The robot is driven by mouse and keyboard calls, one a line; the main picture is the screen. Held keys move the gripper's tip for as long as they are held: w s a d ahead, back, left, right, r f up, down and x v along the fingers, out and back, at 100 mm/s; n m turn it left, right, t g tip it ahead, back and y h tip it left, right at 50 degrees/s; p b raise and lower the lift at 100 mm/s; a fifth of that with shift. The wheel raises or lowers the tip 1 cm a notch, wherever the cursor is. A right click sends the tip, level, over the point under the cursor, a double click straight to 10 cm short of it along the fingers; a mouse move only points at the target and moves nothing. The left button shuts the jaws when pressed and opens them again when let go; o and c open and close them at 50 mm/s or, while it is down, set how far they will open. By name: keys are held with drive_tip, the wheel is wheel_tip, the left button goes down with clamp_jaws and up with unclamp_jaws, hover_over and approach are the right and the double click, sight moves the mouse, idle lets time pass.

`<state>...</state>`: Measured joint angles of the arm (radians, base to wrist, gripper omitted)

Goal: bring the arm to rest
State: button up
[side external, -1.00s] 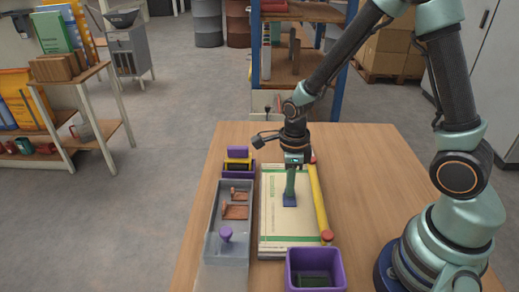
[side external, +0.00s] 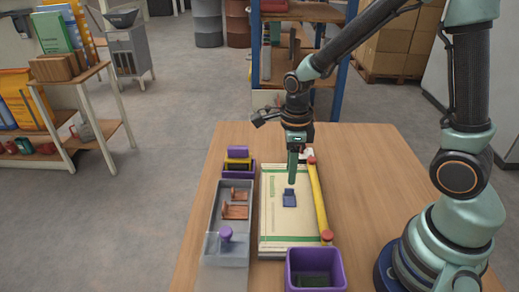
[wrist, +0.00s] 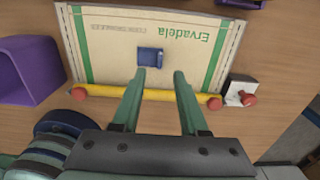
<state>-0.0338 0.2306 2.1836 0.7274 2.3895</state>
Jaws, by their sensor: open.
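My gripper (side external: 292,180) hangs over the flat sack on the table, fingers pointing down. In the wrist view my gripper (wrist: 160,73) has its two green fingers apart with nothing between them. A small blue block-like piece (side external: 289,198) lies on the sack just beyond the fingertips; it also shows in the wrist view (wrist: 150,57). The cream sack (side external: 275,220) with green stripes and print lies flat; its printed face shows in the wrist view (wrist: 105,55).
A yellow bar (side external: 319,205) with red ends lies along the sack's right side. A purple bin (side external: 315,257) stands at the front. A grey tray (side external: 213,215) with brown pieces and a purple knob is at left. The table's right part (side external: 365,180) is clear.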

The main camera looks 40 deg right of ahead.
drive_tip(key=s+r+n+t, duration=0.2)
drive_tip(key=r+n, duration=0.6)
drive_tip(key=n, duration=0.5)
drive_tip(key=s+d+r+n+t, duration=0.1)
drive_tip(key=s+r+n+t, duration=0.2)
drive_tip(key=r+n, duration=0.5)
drive_tip(key=n, duration=0.6)
drive_tip(key=shift+s+r+t, duration=0.25)
drive_tip(key=shift+s+t, duration=0.05)
drive_tip(key=shift+d, duration=0.1)
